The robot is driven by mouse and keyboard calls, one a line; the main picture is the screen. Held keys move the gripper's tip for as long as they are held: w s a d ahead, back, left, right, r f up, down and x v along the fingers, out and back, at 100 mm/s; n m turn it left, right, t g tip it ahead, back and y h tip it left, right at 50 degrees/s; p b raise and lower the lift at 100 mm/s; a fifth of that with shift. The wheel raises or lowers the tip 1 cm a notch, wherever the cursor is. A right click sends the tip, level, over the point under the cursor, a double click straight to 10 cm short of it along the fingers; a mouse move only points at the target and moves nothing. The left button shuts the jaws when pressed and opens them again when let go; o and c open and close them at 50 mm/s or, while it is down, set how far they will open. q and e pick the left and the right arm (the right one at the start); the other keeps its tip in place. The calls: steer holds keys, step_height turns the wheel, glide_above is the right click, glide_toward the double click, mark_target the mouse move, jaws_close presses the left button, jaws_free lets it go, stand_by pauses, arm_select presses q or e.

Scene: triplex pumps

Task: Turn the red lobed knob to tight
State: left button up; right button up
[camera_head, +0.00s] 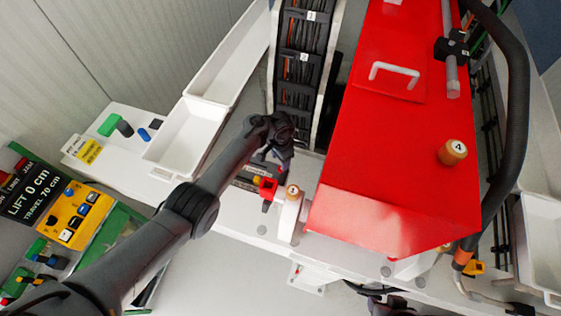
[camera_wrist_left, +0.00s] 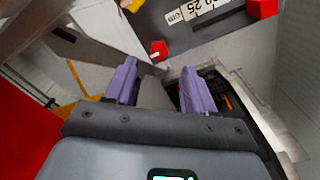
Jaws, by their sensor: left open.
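A small red part (camera_head: 267,188), which looks like the red lobed knob, sits beside the tan-capped post on the white bench in the head view. Its lobes are too small to make out. My left gripper (camera_head: 285,152) is above and behind it, apart from it. In the left wrist view my two purple fingers (camera_wrist_left: 160,78) stand apart with nothing between them. A small red and white piece (camera_wrist_left: 158,50) shows beyond the fingertips, and a red block (camera_wrist_left: 262,8) at the top edge. I cannot tell whether either is the knob.
A large red housing (camera_head: 385,150) stands right of my left gripper. A black rack (camera_head: 300,60) stands behind it. White trays (camera_head: 190,135) lie to the left. A post with a tan cap (camera_head: 292,192) is close by. Control panels (camera_head: 75,215) are at far left.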

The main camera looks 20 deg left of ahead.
mark_target(280, 168)
arm_select(q)
steer(key=shift+r+p, duration=0.45)
steer(key=shift+r, duration=2.1)
